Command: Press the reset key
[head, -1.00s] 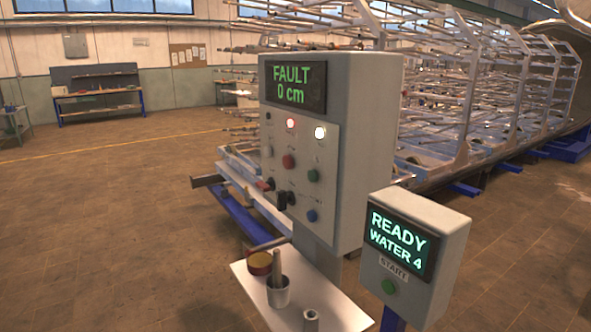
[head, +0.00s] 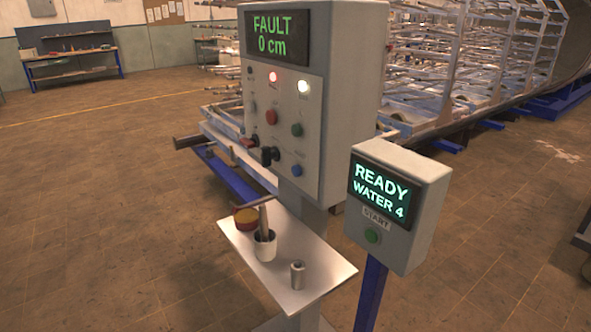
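A grey control box (head: 351,85) stands on a post in the middle of the head view. Its screen (head: 273,38) reads "FAULT 0 cm". Below it a red lamp (head: 273,76) and a white lamp (head: 303,87) are lit. The panel carries a red button (head: 271,117), a green button (head: 297,129), a blue button (head: 296,170), a red-handled switch (head: 249,142) and a black knob (head: 268,155). The small labels are too blurred to read, so I cannot tell which control is the reset key. Neither of my grippers is in view.
A smaller grey box (head: 424,208) at the right reads "READY WATER 4" and has a green START button (head: 372,236). A white shelf (head: 327,272) below holds a cup (head: 265,248), a yellow-and-red tin (head: 246,219) and a metal cylinder (head: 298,276). A large rack (head: 480,70) stands behind.

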